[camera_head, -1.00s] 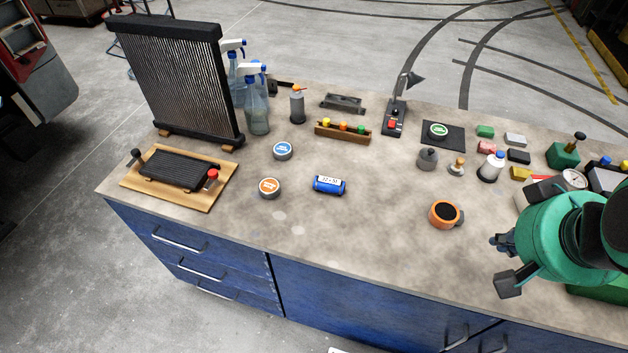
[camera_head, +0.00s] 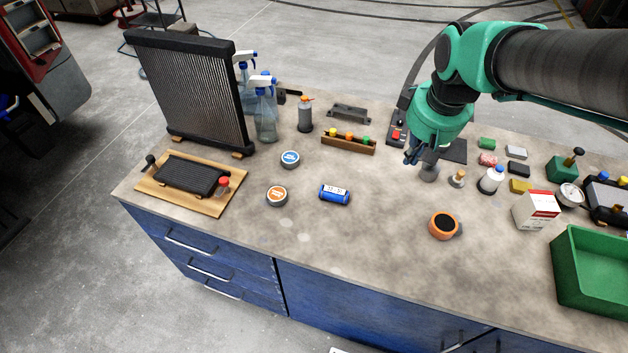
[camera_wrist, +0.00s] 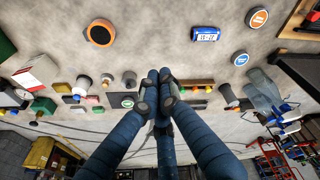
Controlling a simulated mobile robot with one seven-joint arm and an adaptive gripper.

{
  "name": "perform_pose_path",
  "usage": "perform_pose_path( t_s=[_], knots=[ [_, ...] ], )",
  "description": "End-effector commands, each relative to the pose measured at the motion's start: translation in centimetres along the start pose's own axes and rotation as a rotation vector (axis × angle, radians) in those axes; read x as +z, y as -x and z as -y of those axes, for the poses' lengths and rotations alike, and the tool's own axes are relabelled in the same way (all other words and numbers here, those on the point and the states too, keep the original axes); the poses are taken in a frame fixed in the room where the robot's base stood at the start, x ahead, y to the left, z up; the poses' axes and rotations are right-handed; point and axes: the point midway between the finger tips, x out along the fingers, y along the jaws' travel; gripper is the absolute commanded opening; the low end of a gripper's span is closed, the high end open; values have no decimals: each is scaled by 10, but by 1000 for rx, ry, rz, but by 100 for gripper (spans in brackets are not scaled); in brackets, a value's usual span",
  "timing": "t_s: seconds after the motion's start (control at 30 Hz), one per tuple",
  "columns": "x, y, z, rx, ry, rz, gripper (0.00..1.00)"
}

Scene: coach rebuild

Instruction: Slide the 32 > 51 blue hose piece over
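The blue hose piece (camera_head: 335,195) lies on its side on the bench, left of the middle in the camera_head view. It is a short blue cylinder with a white label whose dark print is too small to read surely. It also shows in the wrist view (camera_wrist: 206,34), beyond the fingers and to the right. My gripper (camera_head: 420,158) is over the back of the bench, to the right of the hose piece and well apart from it. In the wrist view the blue fingers (camera_wrist: 160,88) lie close together; nothing is visibly held. Their opening is unclear.
An orange-rimmed cup (camera_head: 443,226) stands right of the hose piece. Two round tins, orange-topped (camera_head: 277,195) and blue-topped (camera_head: 290,159), stand left. A rack of coloured knobs (camera_head: 348,144) lies behind. A green bin (camera_head: 592,270) is front right. The front middle is clear.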

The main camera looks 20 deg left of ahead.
Motion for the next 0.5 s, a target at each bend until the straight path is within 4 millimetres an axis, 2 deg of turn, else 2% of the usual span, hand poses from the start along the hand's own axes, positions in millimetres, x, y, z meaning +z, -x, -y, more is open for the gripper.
perform_pose_path(
  t_s=[0.03, 0.2, 0.5],
  knots=[
    [-15, -7, 6, -11, 39, 12, 0],
    [-59, -35, 25, -42, 173, 43, 0],
    [-126, -96, 76, -98, 408, 97, 0]
  ],
)
